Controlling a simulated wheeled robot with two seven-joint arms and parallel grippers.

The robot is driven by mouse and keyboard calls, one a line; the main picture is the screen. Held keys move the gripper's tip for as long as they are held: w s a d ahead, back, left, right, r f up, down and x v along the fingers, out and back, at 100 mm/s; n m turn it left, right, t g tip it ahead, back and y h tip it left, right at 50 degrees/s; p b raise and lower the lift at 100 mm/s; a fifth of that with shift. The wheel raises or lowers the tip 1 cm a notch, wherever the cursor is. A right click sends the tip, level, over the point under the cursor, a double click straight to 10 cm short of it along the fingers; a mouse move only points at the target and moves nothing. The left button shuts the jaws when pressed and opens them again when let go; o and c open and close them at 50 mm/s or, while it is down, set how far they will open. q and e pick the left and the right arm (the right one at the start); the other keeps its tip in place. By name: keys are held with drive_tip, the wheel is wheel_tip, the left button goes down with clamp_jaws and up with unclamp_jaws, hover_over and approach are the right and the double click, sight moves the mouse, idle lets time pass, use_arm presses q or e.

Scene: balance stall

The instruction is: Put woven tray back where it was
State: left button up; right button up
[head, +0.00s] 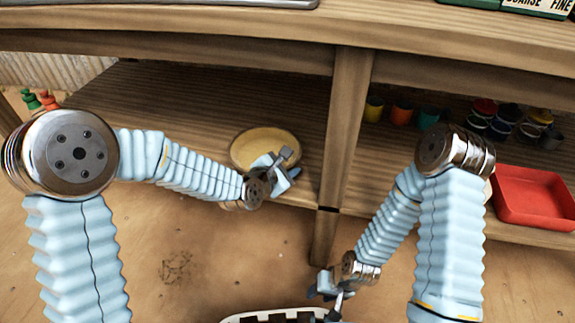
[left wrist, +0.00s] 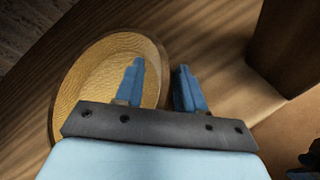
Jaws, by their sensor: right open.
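The woven tray (head: 255,143) is round, shallow and straw-yellow. It is at the lower shelf's front edge, left of the wooden post; I cannot tell whether it rests fully on the shelf. My left gripper (head: 276,167) is at its near right rim. In the left wrist view the tray (left wrist: 92,88) lies under the left gripper (left wrist: 160,72), with one blue finger over its inside and the other outside the rim. The fingers are apart with the rim between them; whether they pinch it is unclear. My right gripper (head: 330,285) is open and empty, low in front of the post.
The wooden post (head: 343,130) stands close to the tray's right. The shelf (head: 200,95) behind and left of the tray is bare. Right of the post are several coloured cups (head: 401,113) and a red bin (head: 535,198). Green and orange pieces (head: 38,98) are at far left.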

use_arm(q)
drive_tip(key=shift+s+a+r, duration=0.1)
drive_tip(key=shift+r, duration=0.1)
drive_tip(key=p+v, duration=0.1)
drive_tip(key=v, duration=1)
drive_tip(key=shift+s+a+p, duration=0.2)
drive_tip(key=shift+s+p, duration=0.05)
drive_tip(key=shift+p, duration=0.05)
